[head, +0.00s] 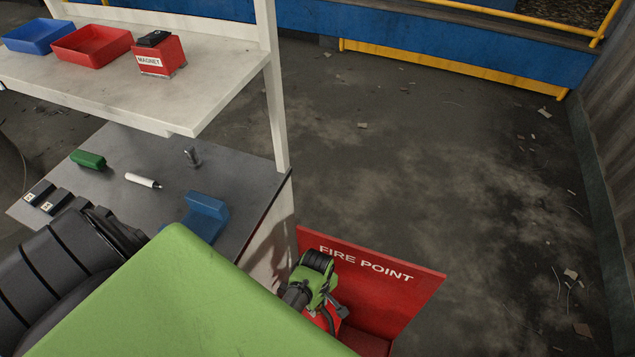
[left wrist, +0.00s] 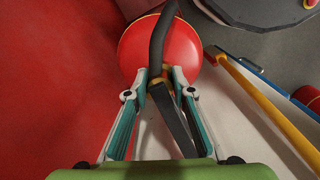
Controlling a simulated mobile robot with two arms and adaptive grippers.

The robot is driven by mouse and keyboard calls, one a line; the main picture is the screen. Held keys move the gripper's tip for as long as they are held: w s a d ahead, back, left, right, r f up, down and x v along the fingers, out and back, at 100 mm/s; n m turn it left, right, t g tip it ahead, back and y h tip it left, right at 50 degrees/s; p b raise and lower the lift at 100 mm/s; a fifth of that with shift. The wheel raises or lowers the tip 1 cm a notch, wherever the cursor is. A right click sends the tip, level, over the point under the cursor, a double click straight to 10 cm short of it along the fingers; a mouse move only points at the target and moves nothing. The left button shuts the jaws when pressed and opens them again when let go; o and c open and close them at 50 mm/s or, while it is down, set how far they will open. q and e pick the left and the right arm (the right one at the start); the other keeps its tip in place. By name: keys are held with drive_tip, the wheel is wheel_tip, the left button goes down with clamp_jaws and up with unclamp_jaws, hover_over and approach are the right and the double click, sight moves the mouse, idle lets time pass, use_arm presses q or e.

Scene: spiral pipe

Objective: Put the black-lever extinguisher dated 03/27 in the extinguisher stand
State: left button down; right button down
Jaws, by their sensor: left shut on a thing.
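The red extinguisher (left wrist: 170,50) with a black lever (left wrist: 163,38) fills the top middle of the left wrist view. My left gripper (left wrist: 160,75) is shut on it at the neck, just below the lever. In the head view the left gripper (head: 328,308) hangs in front of the red FIRE POINT stand (head: 405,277), with a little of the extinguisher's red body showing around it. Whether the extinguisher's bottom touches the stand is hidden. No date can be read. My right gripper is not in view.
The grey bench (head: 120,205) beside the stand holds a blue block (head: 207,215), a green piece (head: 88,159) and a white cylinder (head: 142,180). A yellow pole (left wrist: 270,105) and another red object (left wrist: 308,97) show right of the extinguisher. Floor right of the stand is open.

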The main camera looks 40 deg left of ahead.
use_arm(q)
drive_tip(key=shift+w, duration=0.2)
drive_tip(key=c, duration=2.2)
unclamp_jaws()
drive_tip(key=shift+s+f, duration=0.45)
drive_tip(key=shift+s, duration=0.05)
drive_tip(key=o, duration=0.4)
drive_tip(key=shift+o, duration=0.2)
drive_tip(key=shift+w, duration=0.2)
drive_tip(key=shift+r, duration=0.15)
drive_tip(key=shift+r+p, duration=0.3)
drive_tip(key=shift+r, duration=0.1)
wheel_tip(320, 180, up, 11)
drive_tip(key=p, duration=1.2)
drive_tip(key=shift+w+a+r, duration=0.1)
drive_tip(key=shift+r, duration=0.05)
